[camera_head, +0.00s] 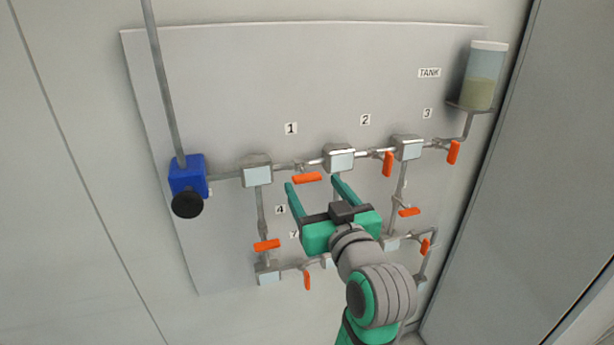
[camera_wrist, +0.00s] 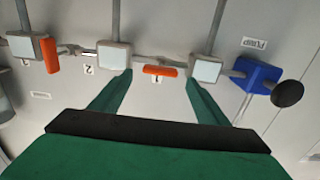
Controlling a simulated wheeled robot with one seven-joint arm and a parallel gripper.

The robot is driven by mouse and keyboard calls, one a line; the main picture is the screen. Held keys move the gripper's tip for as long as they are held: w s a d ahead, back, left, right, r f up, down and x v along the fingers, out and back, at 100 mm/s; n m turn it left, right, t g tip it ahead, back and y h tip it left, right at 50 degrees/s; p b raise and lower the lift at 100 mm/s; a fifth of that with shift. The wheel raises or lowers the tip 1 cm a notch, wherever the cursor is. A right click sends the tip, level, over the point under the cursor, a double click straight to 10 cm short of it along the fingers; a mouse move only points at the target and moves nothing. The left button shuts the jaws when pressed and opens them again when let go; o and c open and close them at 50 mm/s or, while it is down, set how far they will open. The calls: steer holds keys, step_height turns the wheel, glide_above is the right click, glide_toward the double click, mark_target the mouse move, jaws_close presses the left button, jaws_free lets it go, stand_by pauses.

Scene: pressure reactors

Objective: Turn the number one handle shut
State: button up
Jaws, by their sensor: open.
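The number one handle (camera_head: 307,178) is an orange lever on the upper pipe run, below the "1" label (camera_head: 290,128) in the head view. It lies roughly along the pipe. In the wrist view the handle (camera_wrist: 160,71) shows beyond my fingers, near the middle. My gripper (camera_head: 312,184) is green, open and empty, with its fingers pointing at the panel. In the wrist view the handle appears between the two fingertips (camera_wrist: 158,78). I cannot tell how far the fingertips are from the handle, and no contact is visible.
The panel (camera_head: 220,80) carries other orange handles, including number two (camera_head: 388,164) and number three (camera_head: 453,152). Grey blocks (camera_head: 257,170) and (camera_head: 340,158) flank handle one. A blue pump (camera_head: 187,177) with a black knob is at left; a tank (camera_head: 482,80) is at upper right.

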mark_target(309, 179)
steer(key=x, duration=0.5)
steer(key=shift+w+a, duration=0.15)
steer(key=shift+w, duration=0.15)
steer(key=c, duration=1)
steer(key=shift+c, duration=0.2)
